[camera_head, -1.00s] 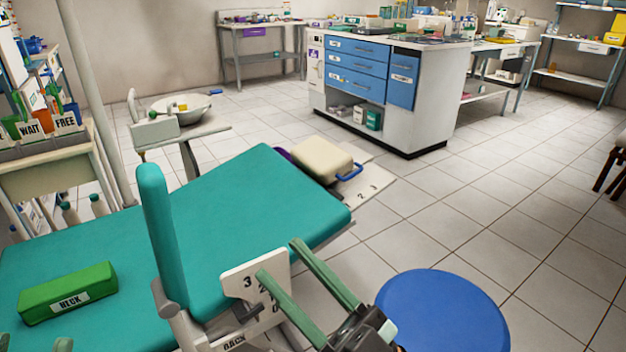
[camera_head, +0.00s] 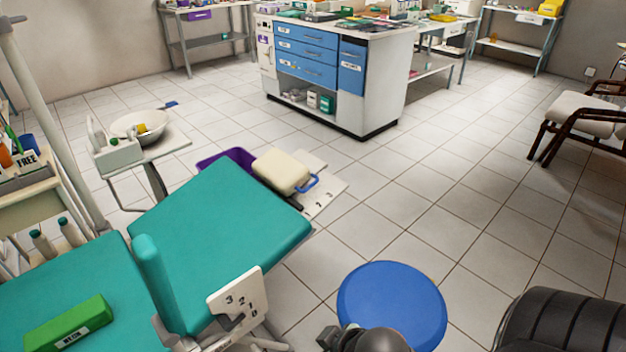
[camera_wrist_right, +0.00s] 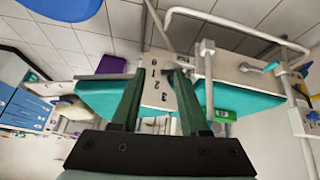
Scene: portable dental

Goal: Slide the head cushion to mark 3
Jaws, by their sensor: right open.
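The cream head cushion (camera_head: 282,170) has a blue handle (camera_head: 306,184) on its right side. It sits beyond the far end of the teal chair (camera_head: 225,215), beside a pale plate (camera_head: 326,197) with number marks. I cannot read which mark the cushion is at. My right gripper (camera_wrist_right: 160,75) shows in the wrist view with two green fingers apart and nothing held between them. Past the fingertips is the chair's own plate with numbers 0 to 3 (camera_wrist_right: 158,88). That plate also shows in the head view (camera_head: 238,300). My left gripper is not in view.
A blue round stool (camera_head: 392,300) stands right of the chair. A green neck cushion (camera_head: 70,325) lies on the chair. A drawer cabinet (camera_head: 335,75) stands at the back. Tiled floor is free between cabinet and stool.

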